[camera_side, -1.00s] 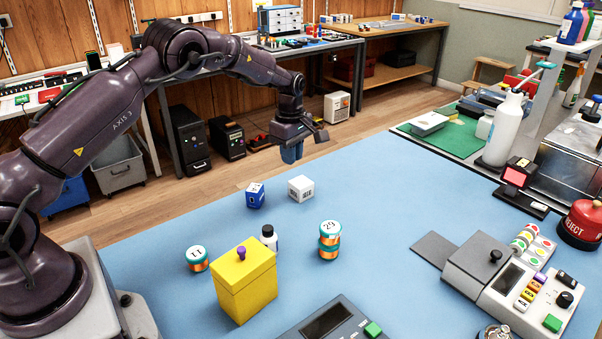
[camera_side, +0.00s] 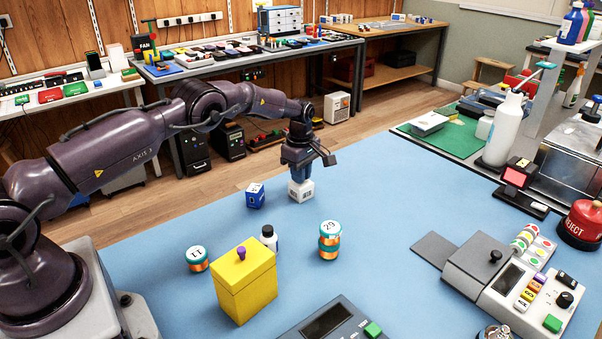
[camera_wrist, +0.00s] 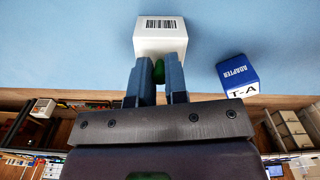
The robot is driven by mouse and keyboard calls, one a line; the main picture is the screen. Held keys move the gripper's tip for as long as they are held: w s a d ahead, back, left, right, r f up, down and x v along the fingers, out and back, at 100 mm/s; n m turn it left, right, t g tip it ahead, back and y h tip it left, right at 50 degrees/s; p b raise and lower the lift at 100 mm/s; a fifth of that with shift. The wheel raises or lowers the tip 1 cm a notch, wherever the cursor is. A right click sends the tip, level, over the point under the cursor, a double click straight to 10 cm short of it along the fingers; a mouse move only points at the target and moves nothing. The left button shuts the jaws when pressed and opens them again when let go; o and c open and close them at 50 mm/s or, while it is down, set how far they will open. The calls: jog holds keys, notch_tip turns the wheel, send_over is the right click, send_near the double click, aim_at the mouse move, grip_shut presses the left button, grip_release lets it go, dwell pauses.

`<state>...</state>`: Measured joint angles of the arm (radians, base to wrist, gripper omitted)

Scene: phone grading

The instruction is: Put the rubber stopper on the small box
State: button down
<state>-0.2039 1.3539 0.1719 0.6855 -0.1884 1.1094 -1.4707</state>
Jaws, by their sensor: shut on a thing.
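My gripper (camera_side: 299,176) points down directly over a small white box (camera_side: 302,193) on the blue mat. In the wrist view my fingers (camera_wrist: 157,88) are shut on a dark green rubber stopper (camera_wrist: 159,72). The white box shows there too, just beyond the fingertips, with a barcode on it (camera_wrist: 160,30). The stopper overlaps the box's near edge in that view; I cannot tell whether they touch. In the side view the fingers hide the stopper and the fingertips meet the box's top in the picture.
A blue adapter box (camera_side: 255,196) stands close left of the white box. Nearer are a small bottle (camera_side: 269,238), stacked orange-and-teal spools (camera_side: 329,240), another spool (camera_side: 197,259) and a yellow box (camera_side: 246,285). The mat (camera_side: 400,195) right of the white box is clear.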

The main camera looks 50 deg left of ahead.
jog(key=shift+f, duration=0.2)
jog(key=c, duration=1.1)
grip_release()
jog(key=shift+c, duration=0.2)
jog(key=shift+r, duration=0.1)
jog(key=s+d+r+m+t, duration=0.1)
jog(key=s+d+r+m, duration=0.15)
jog(key=r, duration=1.05)
jog(key=s+d+r+m+t, duration=0.1)
jog(key=s+d+r+m, duration=0.15)
jog(key=r, duration=1.05)
jog(key=s+d+r+m+t, duration=0.1)
jog(key=s+d+r+m, duration=0.2)
jog(key=s, duration=0.4)
jog(key=s+d+r+m, duration=0.2)
jog(key=s+r+m, duration=0.1)
jog(key=s, duration=0.3)
jog(key=s+d+r+m+t, duration=0.1)
jog(key=s+d+r+m, duration=0.25)
jog(key=s, duration=0.35)
jog(key=s+d+f+m+t, duration=0.1)
jog(key=s+f+m, duration=0.4)
jog(key=s, duration=0.6)
jog(key=shift+s+d+m+t, duration=0.2)
jog(key=shift+d+m+t, duration=0.1)
jog(key=shift+m, duration=0.25)
